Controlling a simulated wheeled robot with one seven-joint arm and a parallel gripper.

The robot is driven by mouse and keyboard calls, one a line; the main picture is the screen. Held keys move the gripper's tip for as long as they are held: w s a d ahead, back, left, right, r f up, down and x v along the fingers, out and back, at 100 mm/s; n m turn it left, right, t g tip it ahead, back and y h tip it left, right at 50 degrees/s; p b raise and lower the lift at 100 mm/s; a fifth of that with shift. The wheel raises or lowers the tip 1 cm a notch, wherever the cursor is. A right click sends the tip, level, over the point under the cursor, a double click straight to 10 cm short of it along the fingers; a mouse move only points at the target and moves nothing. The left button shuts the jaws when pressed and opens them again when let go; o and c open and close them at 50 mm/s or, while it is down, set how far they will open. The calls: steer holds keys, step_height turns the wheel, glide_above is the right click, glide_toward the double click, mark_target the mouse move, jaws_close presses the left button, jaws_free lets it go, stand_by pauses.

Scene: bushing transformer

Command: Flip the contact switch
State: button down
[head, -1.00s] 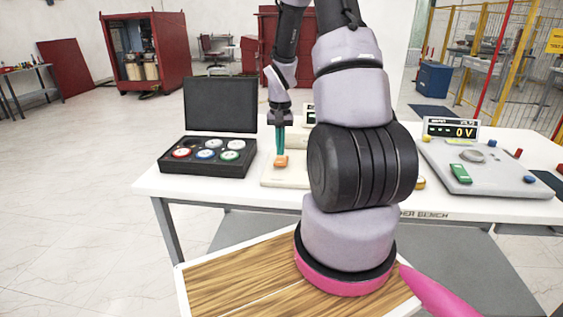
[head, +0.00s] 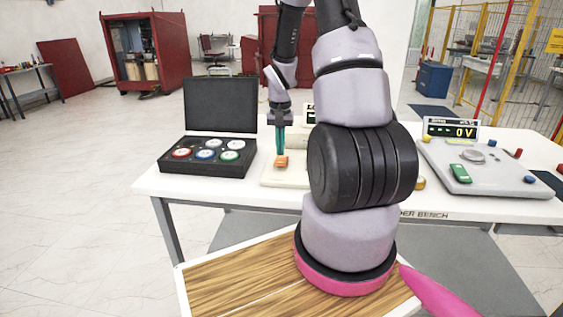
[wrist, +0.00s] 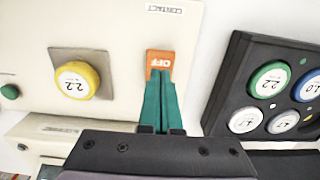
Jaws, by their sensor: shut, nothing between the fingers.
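The contact switch (wrist: 160,60) is an orange rocker marked OFF, under a CONTACT label on a cream panel (wrist: 110,22) in the wrist view. In the head view the switch (head: 282,161) shows as a small orange block on the panel's left part. My gripper (wrist: 160,88) has teal fingers closed together, with nothing between them. The fingertips are at the lettered edge of the switch and cover part of it; whether they touch cannot be told. In the head view my gripper (head: 280,150) points down at the switch.
A yellow 2.2 knob (wrist: 77,80) sits on the panel beside the switch. An open black case (head: 206,170) with several coloured round pieces stands left of the panel. A grey panel (head: 490,183) with a 0 V display lies at the right. My arm hides the bench's middle.

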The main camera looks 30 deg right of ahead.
mark_target(280, 162)
steer(key=shift+f, duration=1.55)
stand_by(0.5)
steer(key=shift+r, duration=3.55)
